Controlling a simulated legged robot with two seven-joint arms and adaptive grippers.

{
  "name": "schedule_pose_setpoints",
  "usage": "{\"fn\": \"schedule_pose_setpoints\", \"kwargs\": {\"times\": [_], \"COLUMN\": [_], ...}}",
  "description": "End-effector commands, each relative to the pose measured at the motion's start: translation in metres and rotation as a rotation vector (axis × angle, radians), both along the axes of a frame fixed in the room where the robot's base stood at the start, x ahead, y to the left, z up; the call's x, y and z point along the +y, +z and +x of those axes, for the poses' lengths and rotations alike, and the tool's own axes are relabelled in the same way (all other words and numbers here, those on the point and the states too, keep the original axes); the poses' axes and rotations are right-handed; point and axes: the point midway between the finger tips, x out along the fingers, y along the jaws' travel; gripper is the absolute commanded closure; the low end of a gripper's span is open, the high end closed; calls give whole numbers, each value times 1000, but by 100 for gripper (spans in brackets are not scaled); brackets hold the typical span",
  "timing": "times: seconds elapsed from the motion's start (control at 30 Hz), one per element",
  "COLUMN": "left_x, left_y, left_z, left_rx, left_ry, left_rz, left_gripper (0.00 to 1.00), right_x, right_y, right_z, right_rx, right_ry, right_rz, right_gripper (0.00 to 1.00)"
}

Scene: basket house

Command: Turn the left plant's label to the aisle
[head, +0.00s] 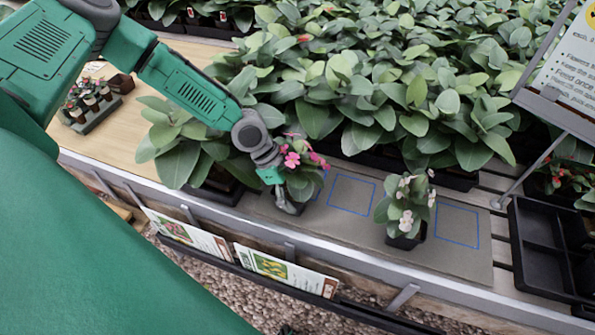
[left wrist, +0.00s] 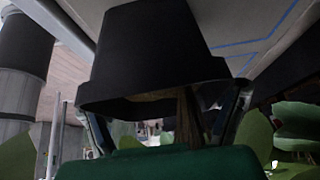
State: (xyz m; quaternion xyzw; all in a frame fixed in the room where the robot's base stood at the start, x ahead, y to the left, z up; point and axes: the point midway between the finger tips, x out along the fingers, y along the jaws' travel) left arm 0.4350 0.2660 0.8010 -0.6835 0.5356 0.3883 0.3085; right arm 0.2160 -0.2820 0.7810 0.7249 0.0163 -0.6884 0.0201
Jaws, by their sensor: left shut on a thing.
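The left plant (head: 304,183) has pink flowers and green leaves and stands on the grey mat (head: 345,232). My left gripper (head: 288,206) is at its front side, shut on its black pot, and covers much of the pot in the head view. In the left wrist view the pot (left wrist: 155,45) appears upside down between the two fingers, wide rim nearest the green palm. I see no label on the pot in either view. The right plant (head: 406,208), with pale flowers in a dark pot, stands farther right on the mat. My right gripper is not in view.
Blue outlined squares (head: 351,191) mark the mat. Dense leafy plants (head: 400,90) crowd behind it, and a large-leaved potted plant (head: 185,145) stands close on the left. A black tray (head: 540,240) and sign post (head: 535,168) are at right. Printed cards (head: 285,271) line the bench front.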

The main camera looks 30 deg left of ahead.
Motion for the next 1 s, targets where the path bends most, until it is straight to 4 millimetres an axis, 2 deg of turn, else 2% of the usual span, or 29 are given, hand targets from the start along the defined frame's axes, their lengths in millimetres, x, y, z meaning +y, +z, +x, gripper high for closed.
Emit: {"fn": "schedule_pose_setpoints", "kwargs": {"times": [0.03,0.07,0.1,0.47,0.57,0.8,1.0], "left_x": [0,0,0,2,9,33,49], "left_y": [0,0,0,4,14,59,88], "left_z": [0,0,0,0,-1,-7,-11], "left_rx": [0,0,0,-1,-2,-7,-3], "left_ry": [0,0,0,1,2,4,3], "left_rz": [0,0,0,1,2,-2,2], "left_gripper": [63,15,1,0,0,0,0], "right_x": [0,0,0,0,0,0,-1], "right_y": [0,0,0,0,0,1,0], "right_z": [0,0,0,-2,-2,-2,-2], "right_rx": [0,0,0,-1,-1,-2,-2], "right_ry": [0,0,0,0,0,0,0], "right_rz": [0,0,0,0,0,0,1], "right_gripper": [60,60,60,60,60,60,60]}}
